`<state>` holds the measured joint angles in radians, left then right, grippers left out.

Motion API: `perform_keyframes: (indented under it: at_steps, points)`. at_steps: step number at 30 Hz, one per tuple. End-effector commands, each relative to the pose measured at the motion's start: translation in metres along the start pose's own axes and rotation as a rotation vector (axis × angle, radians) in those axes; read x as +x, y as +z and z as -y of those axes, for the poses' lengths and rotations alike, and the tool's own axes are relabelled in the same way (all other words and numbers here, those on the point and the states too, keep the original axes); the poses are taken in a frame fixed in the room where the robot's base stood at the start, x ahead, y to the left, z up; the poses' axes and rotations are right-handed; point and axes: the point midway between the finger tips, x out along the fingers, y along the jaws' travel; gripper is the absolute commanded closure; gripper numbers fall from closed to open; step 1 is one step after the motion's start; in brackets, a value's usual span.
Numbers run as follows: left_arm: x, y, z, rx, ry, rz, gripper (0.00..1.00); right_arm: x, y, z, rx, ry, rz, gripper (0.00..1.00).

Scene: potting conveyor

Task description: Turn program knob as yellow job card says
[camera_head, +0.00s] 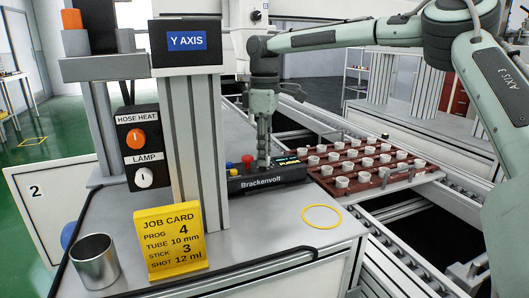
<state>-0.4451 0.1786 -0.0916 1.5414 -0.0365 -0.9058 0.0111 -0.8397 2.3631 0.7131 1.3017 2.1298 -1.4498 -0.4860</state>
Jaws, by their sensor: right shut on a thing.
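The yellow job card (170,241) stands on the bench at the front left and reads PROG 4, TUBE 10 mm, STICK 3, SHOT 12 ml. A black Brackenvolt control box (262,182) sits behind it to the right, with a red button (247,159), a yellow one, a blue one and a small lit display (286,160). My right gripper (264,160) points down onto the box top, left of the display, and is shut on what appears to be the program knob. The fingers hide the knob and its setting. My left gripper is out of view.
A grey post with a Y AXIS sign (187,41) rises left of the control box. A panel beside it has an orange HOSE HEAT knob (136,138) and a white LAMP knob (144,177). A metal cup (95,262) and yellow ring (322,217) are in front; a red tray (384,187) holds several white cups.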

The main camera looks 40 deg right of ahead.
Motion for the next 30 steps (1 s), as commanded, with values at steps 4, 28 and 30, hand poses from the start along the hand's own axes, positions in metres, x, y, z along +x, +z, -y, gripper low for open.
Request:
perform_keyframes:
  at_steps: [4,28,30]
  points:
    - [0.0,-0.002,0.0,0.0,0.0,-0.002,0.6,-0.001,-0.001,0.0,-0.001,0.0,-0.001,1.0]
    - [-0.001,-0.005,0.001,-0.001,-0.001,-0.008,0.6,-0.035,-0.001,-0.001,0.0,0.004,-0.003,0.58]
    - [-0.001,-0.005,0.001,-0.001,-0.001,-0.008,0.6,-0.05,-0.001,0.0,-0.001,0.003,-0.003,0.58]
